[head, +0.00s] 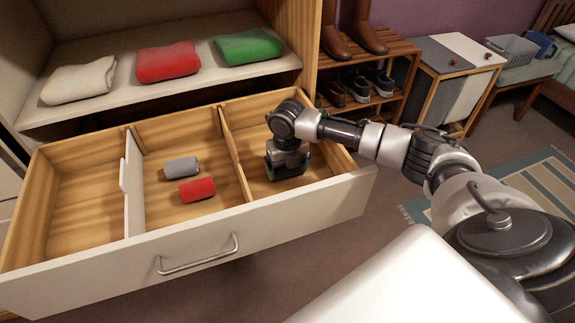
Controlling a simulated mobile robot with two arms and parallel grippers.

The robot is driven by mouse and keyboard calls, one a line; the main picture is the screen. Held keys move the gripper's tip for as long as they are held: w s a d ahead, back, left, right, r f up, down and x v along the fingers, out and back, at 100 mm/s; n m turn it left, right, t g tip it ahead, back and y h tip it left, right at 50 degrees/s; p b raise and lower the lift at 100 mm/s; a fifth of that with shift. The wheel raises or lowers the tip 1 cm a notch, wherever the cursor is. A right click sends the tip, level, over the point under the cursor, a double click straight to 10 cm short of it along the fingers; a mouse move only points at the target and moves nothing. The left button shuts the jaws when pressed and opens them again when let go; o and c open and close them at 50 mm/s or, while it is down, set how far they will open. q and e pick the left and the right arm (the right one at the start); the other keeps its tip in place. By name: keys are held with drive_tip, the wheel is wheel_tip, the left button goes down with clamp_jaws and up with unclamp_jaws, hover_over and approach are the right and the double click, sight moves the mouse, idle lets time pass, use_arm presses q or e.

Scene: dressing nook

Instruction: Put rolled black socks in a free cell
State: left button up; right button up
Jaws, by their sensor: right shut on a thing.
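The open drawer (205,243) has three cells side by side. The left cell (82,205) is empty. The middle cell holds a grey roll (182,167) and a red roll (197,189). My right gripper (287,172) points down into the right cell (312,172), low over its floor. It is shut on a dark thing, likely the rolled black socks, which the gripper and its shadow mostly hide. I cannot tell whether they touch the floor. No other roll shows in the right cell. My left gripper is out of view.
A shelf above the drawer holds folded white (80,83), red (167,64) and green (247,46) garments. A shoe rack (395,100) and a small cabinet (450,75) stand to the right. The white cell divider (134,185) stands up from the drawer.

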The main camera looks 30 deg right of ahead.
drive_tip(key=shift+f, duration=0.1)
drive_tip(key=o, duration=0.6)
wheel_tip(320, 180, up, 12)
drive_tip(key=shift+r+p, duration=0.2)
drive_tip(key=shift+p, duration=0.35)
drive_tip(key=shift+s+f, duration=0.1)
